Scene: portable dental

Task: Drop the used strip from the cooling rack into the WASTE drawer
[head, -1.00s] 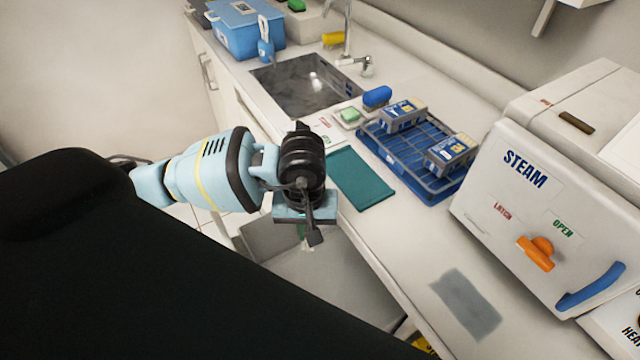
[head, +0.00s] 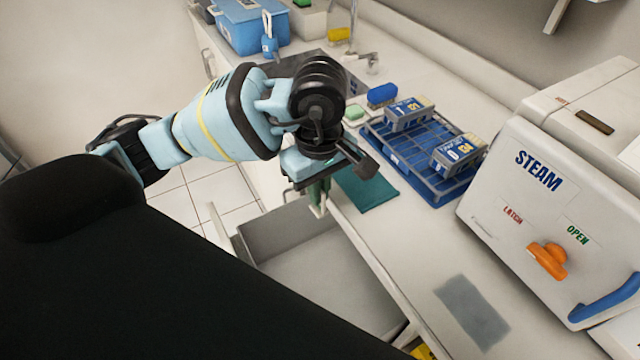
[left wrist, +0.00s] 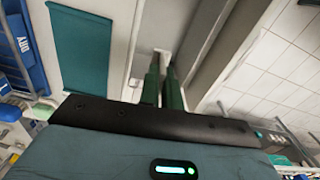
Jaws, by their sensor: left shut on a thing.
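My left gripper (head: 318,200) points down beside the counter's front edge, over the far part of an open grey drawer (head: 290,222). Its green fingers also show in the left wrist view (left wrist: 163,82), shut on a small pale strip (left wrist: 162,56). Only a pale end of the strip (head: 318,212) shows at the fingertips in the head view. The strip is above the drawer floor, close to the counter side. No WASTE label is readable. A blue rack (head: 402,170) on the counter holds two labelled grey boxes. My right gripper is not in view.
A teal mat (head: 370,193) lies on the counter near my gripper. The sink (head: 290,66) is partly behind my arm. The STEAM unit (head: 540,200) with an orange latch stands right. A grey pad (head: 472,310) lies at the front; tiled floor (head: 205,190) is left.

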